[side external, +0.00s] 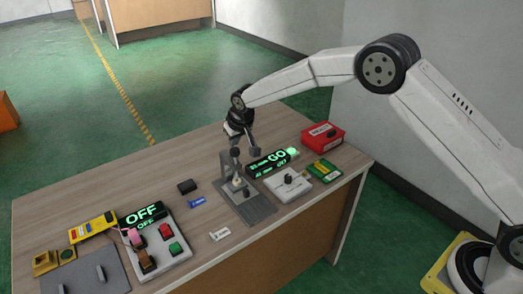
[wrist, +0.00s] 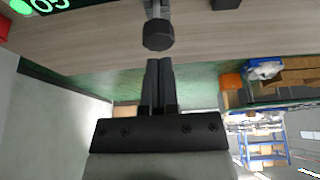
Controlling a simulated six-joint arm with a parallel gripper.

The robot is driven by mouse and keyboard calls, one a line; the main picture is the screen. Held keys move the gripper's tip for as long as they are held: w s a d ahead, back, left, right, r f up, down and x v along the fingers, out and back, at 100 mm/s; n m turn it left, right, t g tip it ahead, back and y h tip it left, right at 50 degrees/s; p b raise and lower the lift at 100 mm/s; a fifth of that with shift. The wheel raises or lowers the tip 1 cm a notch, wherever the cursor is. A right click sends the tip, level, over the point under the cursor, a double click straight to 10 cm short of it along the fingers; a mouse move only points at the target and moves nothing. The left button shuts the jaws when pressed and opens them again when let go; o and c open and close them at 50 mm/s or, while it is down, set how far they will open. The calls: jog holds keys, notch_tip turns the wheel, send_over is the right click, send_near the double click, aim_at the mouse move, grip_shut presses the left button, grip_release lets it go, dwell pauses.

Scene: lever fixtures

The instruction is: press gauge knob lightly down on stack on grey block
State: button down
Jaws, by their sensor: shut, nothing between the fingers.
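The gauge fixture (side external: 227,167) is a grey upright post on a flat grey base near the middle of the table. A dark gauge knob (wrist: 158,35) shows in the wrist view, just beyond my fingertips and apart from them in the picture. A small pale stack (side external: 238,183) sits low at the post, on or just above the grey block (side external: 243,195); its layers are too small to tell. My gripper (wrist: 160,62) is shut and empty, its two fingers together. In the side view my dark wrist (side external: 237,120) is above the fixture, and the fingertips are hard to make out.
A small black block (side external: 187,186) lies nearby.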

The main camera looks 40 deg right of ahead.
notch_tip(320, 180, up, 7)
dwell(1.1)
jog(key=s+d+f, duration=0.1)
jog(key=s+d, duration=0.2)
jog(key=s, duration=0.8)
jog(key=s+d+f+g, duration=0.1)
jog(key=s+d, duration=0.3)
jog(key=s, duration=0.8)
jog(key=s+d+g, duration=0.1)
jog(key=s+d, duration=0.3)
jog(key=s, duration=0.8)
jog(key=shift+s+f, duration=0.2)
jog(key=shift+f, duration=0.2)
